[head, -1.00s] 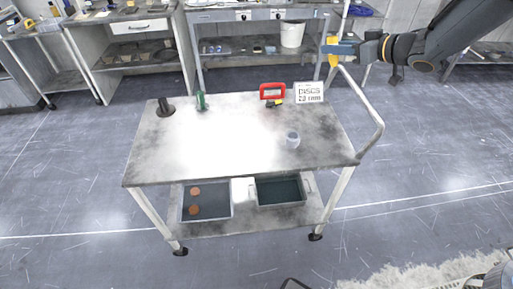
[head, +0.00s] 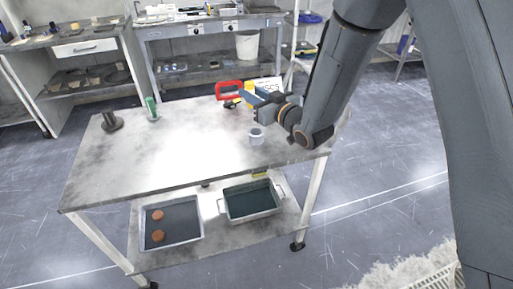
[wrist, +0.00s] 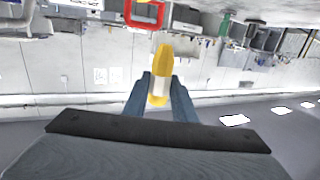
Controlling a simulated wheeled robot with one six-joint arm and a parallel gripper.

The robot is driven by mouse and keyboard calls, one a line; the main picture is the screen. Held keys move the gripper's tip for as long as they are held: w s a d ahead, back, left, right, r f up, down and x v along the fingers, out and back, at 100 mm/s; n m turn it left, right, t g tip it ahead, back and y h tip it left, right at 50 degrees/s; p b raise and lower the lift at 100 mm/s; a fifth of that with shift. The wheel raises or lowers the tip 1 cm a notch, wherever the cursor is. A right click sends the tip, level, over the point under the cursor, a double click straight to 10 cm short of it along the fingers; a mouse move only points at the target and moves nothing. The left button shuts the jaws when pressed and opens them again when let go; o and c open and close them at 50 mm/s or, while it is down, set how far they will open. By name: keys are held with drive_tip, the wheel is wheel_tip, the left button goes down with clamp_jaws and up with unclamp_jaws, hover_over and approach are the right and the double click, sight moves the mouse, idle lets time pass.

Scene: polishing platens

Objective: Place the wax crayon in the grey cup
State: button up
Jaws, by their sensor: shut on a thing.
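The wax crayon (head: 249,89), yellow with a pale band, is held between the blue fingers of my gripper (head: 252,97). In the wrist view the crayon (wrist: 161,75) stands upright in the picture between the two fingertips (wrist: 160,92), which are shut on it. The small grey cup (head: 256,136) stands on the cart top. In the head view my gripper and crayon are behind and above the cup, apart from it. The cup does not show in the wrist view.
On the cart top (head: 170,150) stand a dark spool-like post (head: 112,122), a green item (head: 151,108), a red frame (head: 229,88) and a white sign partly hidden by my gripper. Two trays (head: 172,240) (head: 252,213) sit on the lower shelf. The cart's left half is mostly clear.

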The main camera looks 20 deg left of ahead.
drive_tip(key=shift+m+t+h, duration=0.4)
drive_tip(key=shift+m+t, duration=0.1)
drive_tip(key=shift+t, duration=0.2)
drive_tip(key=shift+d+f+p, duration=0.2)
drive_tip(key=shift+d+f, duration=0.05)
drive_tip(key=shift+f, duration=1.9)
drive_tip(key=shift+d+f+p, duration=0.15)
drive_tip(key=shift+d+f, duration=0.15)
drive_tip(key=shift+f, duration=1.8)
drive_tip(key=shift+d+f+p, duration=0.2)
drive_tip(key=shift+d+f, duration=0.05)
drive_tip(key=shift+f, duration=1.9)
drive_tip(key=shift+f, duration=0.15)
drive_tip(key=o, duration=1)
drive_tip(key=shift+o, duration=0.2)
